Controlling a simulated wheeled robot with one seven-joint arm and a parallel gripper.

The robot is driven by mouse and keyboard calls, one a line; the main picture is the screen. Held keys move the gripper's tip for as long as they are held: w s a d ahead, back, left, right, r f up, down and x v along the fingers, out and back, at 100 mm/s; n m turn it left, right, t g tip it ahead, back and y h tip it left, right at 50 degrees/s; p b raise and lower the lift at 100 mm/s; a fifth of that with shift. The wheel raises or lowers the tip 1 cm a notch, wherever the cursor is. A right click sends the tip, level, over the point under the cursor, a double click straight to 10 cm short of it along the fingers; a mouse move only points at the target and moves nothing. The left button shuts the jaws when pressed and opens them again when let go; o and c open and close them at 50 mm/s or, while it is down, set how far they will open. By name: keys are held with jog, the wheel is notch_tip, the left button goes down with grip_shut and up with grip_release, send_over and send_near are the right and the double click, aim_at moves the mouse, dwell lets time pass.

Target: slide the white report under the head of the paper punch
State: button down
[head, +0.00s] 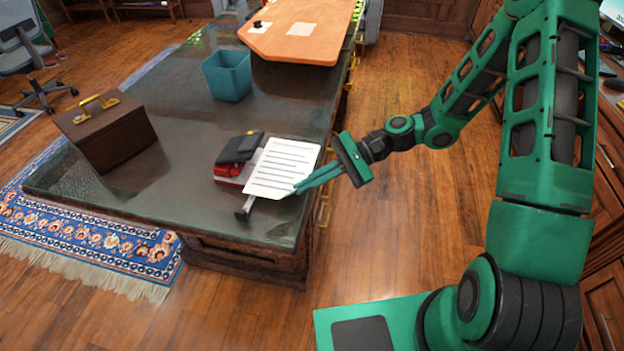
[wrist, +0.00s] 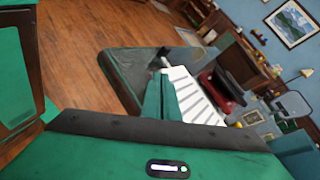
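The white report (head: 283,168), a sheet with dark lines, is over the near right part of the dark desk. My gripper (head: 306,185) is shut on its near right corner. The paper punch (head: 237,158), red with a black top, stands just left of the report. The report's left edge lies close to the punch; whether it is under the head I cannot tell. In the wrist view the report (wrist: 195,97) extends from my fingers (wrist: 163,98), with the red and black punch (wrist: 222,92) beside it.
A dark object with a silver bar (head: 246,207) is by the report's near edge. A brown box with a gold handle (head: 106,129) stands at the left of the desk (head: 185,205). A teal bin (head: 227,75) and an orange board (head: 301,28) are farther back. The desk's front left is clear.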

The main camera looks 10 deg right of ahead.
jog(key=shift+w+a+f, duration=0.15)
jog(key=shift+a+f, duration=0.15)
jog(key=shift+a, duration=0.2)
jog(key=shift+w+a, duration=0.35)
jog(key=shift+a, duration=0.55)
jog(key=shift+w+a, duration=0.35)
jog(key=shift+a, duration=0.55)
jog(key=shift+a, duration=0.1)
jog(key=c, duration=2)
grip_release()
jog(key=v, duration=1)
jog(key=shift+w+d+r, duration=0.1)
jog(key=shift+d, duration=0.3)
